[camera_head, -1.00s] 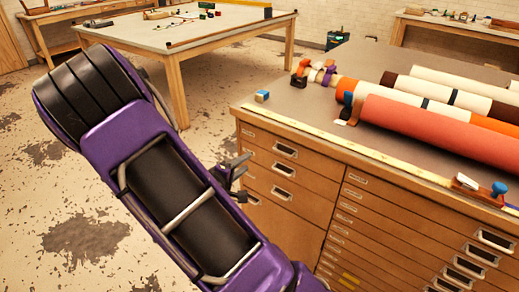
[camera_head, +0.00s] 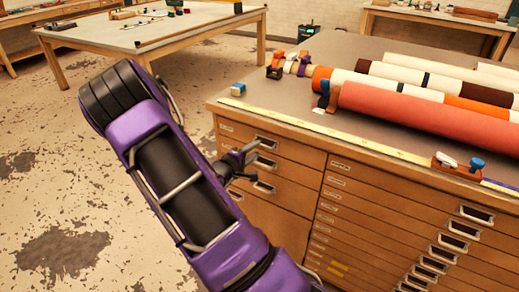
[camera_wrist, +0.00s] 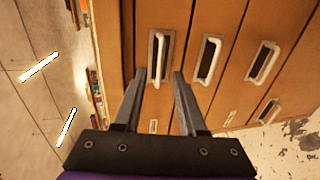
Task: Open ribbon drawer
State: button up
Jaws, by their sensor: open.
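The wooden drawer cabinet (camera_head: 285,211) has a left column of drawers with metal pull handles. Its top handle (camera_head: 266,142) is near my gripper (camera_head: 254,164) in the head view. No label can be read, so I cannot tell which drawer is the ribbon drawer. In the wrist view my gripper (camera_wrist: 159,74) is open and empty, its two fingers pointing at the drawer fronts. One handle (camera_wrist: 161,45) lies ahead between the fingertips, seemingly not gripped. Other handles (camera_wrist: 208,60) sit to its right. The drawers in view look shut.
A small blue block (camera_head: 238,89) is near the corner. Another table (camera_head: 150,35) stands behind. The floor at left is clear.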

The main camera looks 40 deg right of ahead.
jog(key=x, duration=0.3)
jog(key=shift+w+d, duration=0.15)
jog(key=shift+d, duration=0.2)
grip_shut()
dwell(1.2)
